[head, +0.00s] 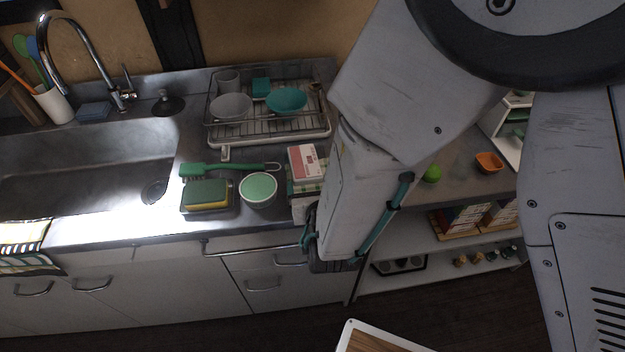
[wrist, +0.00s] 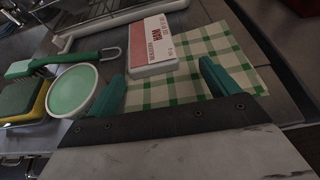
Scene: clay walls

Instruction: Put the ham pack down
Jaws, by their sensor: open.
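The ham pack (wrist: 158,47) is a flat pack with a red and white label reading HAM. It lies on a green and white checked cloth (wrist: 190,85) on the counter, and the pack (head: 304,163) also shows in the head view beside my arm. My gripper (wrist: 163,84) is open in the wrist view, its two teal fingers apart over the cloth. The pack is beyond the fingertips, with nothing seen between the fingers but cloth. In the head view my arm hides part of the cloth and most of the gripper.
A white bowl with a green inside (head: 258,188), a sponge (head: 206,194) and a green brush (head: 225,169) lie left of the cloth. A dish rack (head: 268,130) with bowls stands behind. The sink (head: 85,175) is further left. An orange bowl (head: 489,162) is right of my arm.

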